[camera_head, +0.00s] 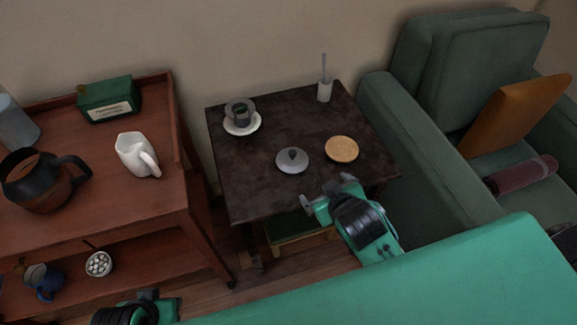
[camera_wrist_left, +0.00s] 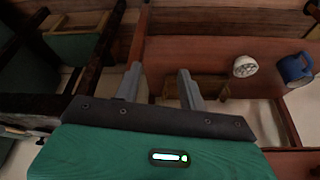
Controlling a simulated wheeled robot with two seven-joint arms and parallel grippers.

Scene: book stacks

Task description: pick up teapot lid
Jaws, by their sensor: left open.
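The teapot lid (camera_head: 291,161), a grey disc with a dark knob, lies on the dark side table (camera_head: 245,190). My right gripper (camera_head: 329,191) is at the table's front edge, to the right of and nearer than the lid. Its fingers are spread and empty, apart from the lid. My left gripper (camera_wrist_left: 159,76) is open and empty in the left wrist view. In the head view only part of it shows at the bottom left edge, low in front of the wooden cart. The lid is not seen in the left wrist view.
The cart (camera_head: 120,210) holds a white pitcher (camera_head: 137,155) and a dark kettle (camera_head: 42,182). A green armchair (camera_head: 400,130) adjoins the table.

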